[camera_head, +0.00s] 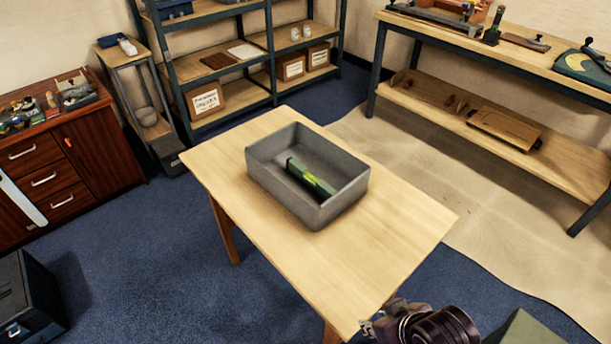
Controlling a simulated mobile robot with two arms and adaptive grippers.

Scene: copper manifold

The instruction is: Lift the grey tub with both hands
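The grey tub (339,203) stands upright on the wooden table (400,230), towards its far half. It is open at the top, and a dark green block with a yellow-green patch (311,178) lies inside it. My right gripper (372,328) is at the bottom edge of the picture, by the near end of the table, well apart from the tub. It is small and partly cut off, and I cannot make out how its fingers stand. My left gripper is not in view.
The table top around the tub is bare. A red-brown cabinet (85,160) stands at the left, and a shelf rack (200,66) with boxes is behind. A long workbench (500,50) with a lower shelf runs along the right. A dark box (30,295) is at lower left.

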